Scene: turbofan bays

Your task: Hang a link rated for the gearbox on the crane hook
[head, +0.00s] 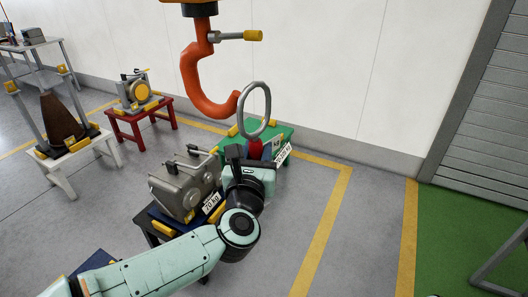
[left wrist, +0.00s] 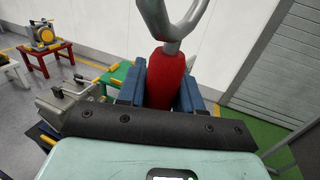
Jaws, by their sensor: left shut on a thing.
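The orange crane hook (head: 207,85) hangs at the top centre of the head view. My left gripper (head: 258,153) is shut on the red body of a lifting link (head: 256,147), which has a grey oval ring. The link is upright, its ring beside the hook's tip; I cannot tell whether the ring is around the tip. The grey gearbox (head: 188,186), with a 70 kg label, stands below left of my gripper. My right gripper is out of view.
A green stand (head: 282,135) with a partly hidden kg label is behind my gripper. A red stand (head: 145,117) holds a yellow and grey unit. A white stand (head: 75,160) holds a brown cone. Yellow-lined floor (head: 320,210) at the right is clear.

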